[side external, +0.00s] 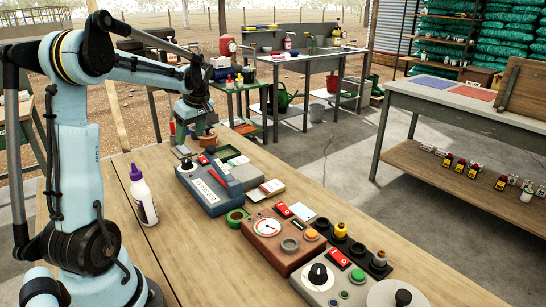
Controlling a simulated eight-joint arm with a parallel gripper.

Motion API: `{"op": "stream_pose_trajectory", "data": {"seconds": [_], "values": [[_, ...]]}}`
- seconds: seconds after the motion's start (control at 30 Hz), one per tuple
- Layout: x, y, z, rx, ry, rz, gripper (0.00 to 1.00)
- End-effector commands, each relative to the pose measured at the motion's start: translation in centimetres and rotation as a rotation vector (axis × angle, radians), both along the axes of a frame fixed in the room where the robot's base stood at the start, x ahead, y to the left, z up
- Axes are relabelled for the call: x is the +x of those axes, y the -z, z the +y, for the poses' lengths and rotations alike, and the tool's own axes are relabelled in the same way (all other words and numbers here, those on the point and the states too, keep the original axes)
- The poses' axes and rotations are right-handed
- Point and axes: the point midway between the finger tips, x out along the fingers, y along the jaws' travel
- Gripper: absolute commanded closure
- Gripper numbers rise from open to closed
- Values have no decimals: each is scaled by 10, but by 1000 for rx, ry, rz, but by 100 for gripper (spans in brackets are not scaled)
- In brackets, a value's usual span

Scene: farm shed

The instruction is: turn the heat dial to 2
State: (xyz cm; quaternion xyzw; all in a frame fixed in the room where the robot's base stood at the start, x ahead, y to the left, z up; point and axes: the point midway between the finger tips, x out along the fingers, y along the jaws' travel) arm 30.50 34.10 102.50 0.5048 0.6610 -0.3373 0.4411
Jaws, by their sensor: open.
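Several control boxes stand in a row on the wooden bench. A grey box (332,286) at the front has a black knob (318,273) with a white mark. A brown box (283,246) behind it has a round white dial face (267,227) with red on it. A blue box (210,188) farther back has a dark knob (186,164) at its left. Labels and numbers are too small to read, so I cannot tell which is the heat dial. My gripper (197,124) is open at the bench's far end, beyond the blue box and apart from these knobs.
A terracotta pot (208,138) and small tools stand close to my gripper. A white bottle with a purple cap (143,195) stands left of the boxes. Red switches, a green ring (237,218) and coloured buttons crowd the row. The bench's left front is bare.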

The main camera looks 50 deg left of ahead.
Motion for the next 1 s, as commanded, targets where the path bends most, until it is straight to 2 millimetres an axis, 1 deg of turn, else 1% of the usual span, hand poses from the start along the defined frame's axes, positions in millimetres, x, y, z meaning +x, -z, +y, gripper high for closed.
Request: {"op": "stream_pose_trajectory", "data": {"seconds": [0.3, 0.5, 0.7, 1.0], "values": [[-6, 56, 22, -1, 1, -1, 39], [-9, 83, 33, -1, 2, -2, 39], [-10, 95, 38, -1, 4, -1, 39], [-10, 97, 38, -1, 4, -1, 39]]}}
